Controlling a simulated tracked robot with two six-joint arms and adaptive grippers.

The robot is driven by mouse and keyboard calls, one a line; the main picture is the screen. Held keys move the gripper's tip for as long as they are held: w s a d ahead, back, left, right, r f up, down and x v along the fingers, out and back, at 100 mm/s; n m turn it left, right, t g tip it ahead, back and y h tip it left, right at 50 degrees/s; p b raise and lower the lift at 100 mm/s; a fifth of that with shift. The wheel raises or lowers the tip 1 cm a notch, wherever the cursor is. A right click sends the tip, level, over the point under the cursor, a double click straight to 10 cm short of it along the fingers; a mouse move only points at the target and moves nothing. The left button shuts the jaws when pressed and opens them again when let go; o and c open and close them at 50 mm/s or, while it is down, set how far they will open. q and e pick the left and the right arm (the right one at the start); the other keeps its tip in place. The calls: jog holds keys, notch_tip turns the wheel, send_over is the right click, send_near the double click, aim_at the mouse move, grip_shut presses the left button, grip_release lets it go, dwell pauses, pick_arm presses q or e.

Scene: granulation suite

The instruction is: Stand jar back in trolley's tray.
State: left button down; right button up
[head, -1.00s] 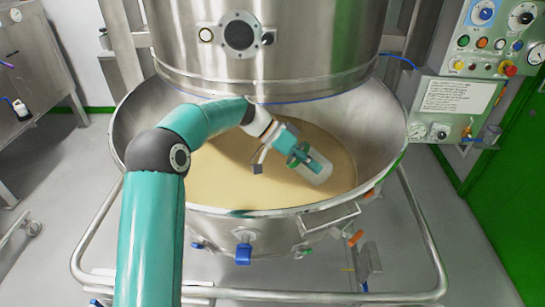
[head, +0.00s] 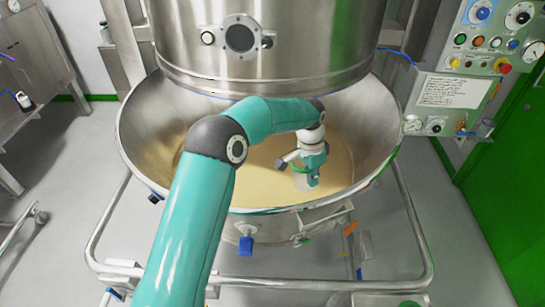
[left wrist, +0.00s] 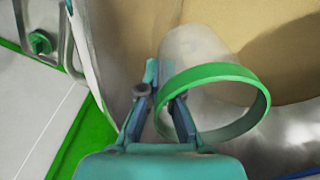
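The jar (head: 305,181) is pale and see-through, with a green band around its rim. It is near upright over the bowl, its rim at the top. My left gripper (head: 309,160) is shut on the jar at its rim. In the left wrist view, the gripper's fingers (left wrist: 162,98) pinch the wall at the left side of the green band, and the jar (left wrist: 195,48) extends away from me. The gripper hides part of the jar in the head view. I cannot pick out the trolley's tray for certain. My right gripper is not in view.
A wide steel bowl (head: 146,130) with tan powder (head: 255,183) lies beneath the jar, and a steel vessel (head: 290,50) hangs above. A tubular rail (head: 416,225) surrounds the bowl. A small metal bracket (head: 325,217) sits below its front rim. A control panel (head: 455,95) stands right.

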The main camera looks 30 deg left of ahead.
pick_arm(q)
jog(key=shift+w+d+r+g+y+p, duration=0.15)
jog(key=shift+d+r+g+y+p, duration=0.15)
jog(key=shift+d+y+p, duration=0.3)
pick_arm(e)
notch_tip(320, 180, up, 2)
pick_arm(q)
jog(key=shift+a, duration=0.1)
